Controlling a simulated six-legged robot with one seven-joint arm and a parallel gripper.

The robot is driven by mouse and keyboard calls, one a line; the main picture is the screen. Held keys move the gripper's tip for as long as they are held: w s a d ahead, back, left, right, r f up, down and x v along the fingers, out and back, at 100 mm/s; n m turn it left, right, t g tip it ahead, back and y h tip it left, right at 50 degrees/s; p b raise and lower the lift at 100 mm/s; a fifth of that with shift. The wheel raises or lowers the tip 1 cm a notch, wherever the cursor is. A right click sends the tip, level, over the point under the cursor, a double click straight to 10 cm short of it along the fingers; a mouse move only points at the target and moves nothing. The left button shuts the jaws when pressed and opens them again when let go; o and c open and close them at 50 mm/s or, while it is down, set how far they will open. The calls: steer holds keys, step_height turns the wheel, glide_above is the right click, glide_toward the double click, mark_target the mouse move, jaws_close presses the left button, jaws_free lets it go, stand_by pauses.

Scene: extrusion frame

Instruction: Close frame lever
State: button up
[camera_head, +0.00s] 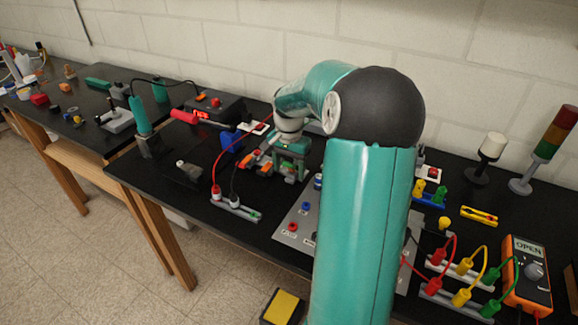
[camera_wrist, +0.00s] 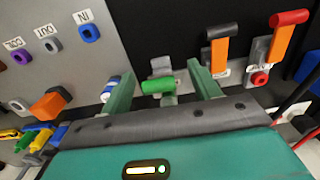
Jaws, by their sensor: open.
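In the wrist view my gripper (camera_wrist: 160,74) is open, with a teal finger on each side. A green cylindrical handle (camera_wrist: 158,86) on a small grey bracket shows between the fingers; contact cannot be told. To the right stand two orange levers, one with a black grip (camera_wrist: 221,30) and one with a red grip (camera_wrist: 288,18). I cannot tell which of these is the frame lever. In the head view my gripper (camera_head: 291,170) points down over the black bench, beside orange lever parts (camera_head: 262,163). My arm hides part of the bench there.
A grey panel (camera_wrist: 50,75) with labelled ports lies left in the wrist view. In the head view, a multimeter (camera_head: 526,272) and banana leads (camera_head: 462,270) lie right, and a soldering station (camera_head: 213,106) stands behind left. A red cable (camera_head: 220,165) runs close to my gripper.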

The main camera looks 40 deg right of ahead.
mark_target(290, 178)
steer(key=c, duration=0.9)
steer(key=shift+c, duration=0.2)
steer(key=shift+a, duration=0.1)
steer(key=shift+a+f+t+h, duration=0.1)
steer(key=shift+a+t+h, duration=0.1)
steer(key=shift+h, duration=0.35)
steer(key=shift+a+f+t+h, duration=0.1)
steer(key=shift+a+t+h, duration=0.1)
steer(key=shift+h, duration=0.35)
steer(key=shift+s+a+f+t+h, duration=0.1)
steer(key=shift+f+t+h, duration=0.1)
steer(key=shift+h, duration=0.3)
steer(key=shift+a+f+t+h, duration=0.1)
steer(key=shift+t+h, duration=0.1)
steer(key=shift+h, duration=0.3)
steer(key=shift+s+a+f+t+h, duration=0.15)
steer(key=shift+f+t+h, duration=0.15)
steer(key=shift+h, duration=0.5)
steer(key=shift+w+a+f+t+h, duration=0.15)
steer(key=shift+f+t+h, duration=0.1)
steer(key=shift+h, duration=0.55)
steer(key=shift+s+f+t+h, duration=0.2)
steer(key=shift+f+t+h, duration=0.2)
steer(key=shift+h, duration=0.7)
steer(key=shift+f, duration=0.15)
